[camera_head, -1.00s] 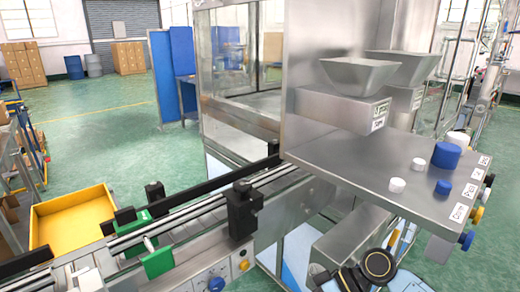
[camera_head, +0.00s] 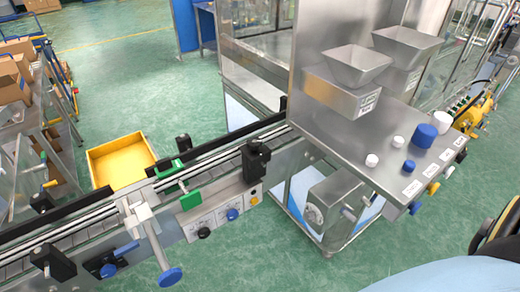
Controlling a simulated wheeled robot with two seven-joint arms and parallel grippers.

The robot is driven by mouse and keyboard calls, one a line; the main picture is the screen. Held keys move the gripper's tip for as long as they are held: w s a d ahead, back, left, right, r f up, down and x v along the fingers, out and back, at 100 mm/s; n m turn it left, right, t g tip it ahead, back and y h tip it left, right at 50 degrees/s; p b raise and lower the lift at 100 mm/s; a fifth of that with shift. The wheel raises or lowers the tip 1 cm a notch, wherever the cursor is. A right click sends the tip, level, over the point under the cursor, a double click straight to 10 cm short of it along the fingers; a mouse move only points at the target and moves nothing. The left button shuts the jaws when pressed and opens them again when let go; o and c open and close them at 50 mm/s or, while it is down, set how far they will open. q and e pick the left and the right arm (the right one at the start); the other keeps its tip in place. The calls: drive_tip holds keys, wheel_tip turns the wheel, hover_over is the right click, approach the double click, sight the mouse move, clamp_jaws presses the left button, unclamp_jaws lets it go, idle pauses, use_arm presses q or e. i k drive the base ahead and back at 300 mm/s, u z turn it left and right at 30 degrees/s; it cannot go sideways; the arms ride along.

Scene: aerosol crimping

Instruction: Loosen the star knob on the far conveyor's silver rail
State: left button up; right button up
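A conveyor (camera_head: 75,235) runs from the lower left up to the steel machine at the centre. A silver rail (camera_head: 222,172) runs along its near side and a black rail (camera_head: 215,150) along its far side. Black knobs or clamp blocks sit along it: one at the far side (camera_head: 183,143), a large one near the machine (camera_head: 256,160), and one at the lower left (camera_head: 50,262). I cannot tell which is the star knob; no star shape is clear at this size. Neither of my grippers shows in this view.
A silver bracket (camera_head: 140,215) with a blue handle (camera_head: 170,277) stands across the conveyor. A control panel (camera_head: 215,220) is on its near side. The steel table (camera_head: 385,150) carries blue and white caps. A yellow bin (camera_head: 120,160) sits on the open green floor behind.

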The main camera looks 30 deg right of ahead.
sight(255, 144)
drive_tip(key=k, duration=1.1)
drive_tip(key=u, duration=0.55)
drive_tip(key=i, duration=1.1)
drive_tip(key=z, duration=0.6)
drive_tip(key=i, duration=0.8)
drive_tip(key=z, duration=0.8)
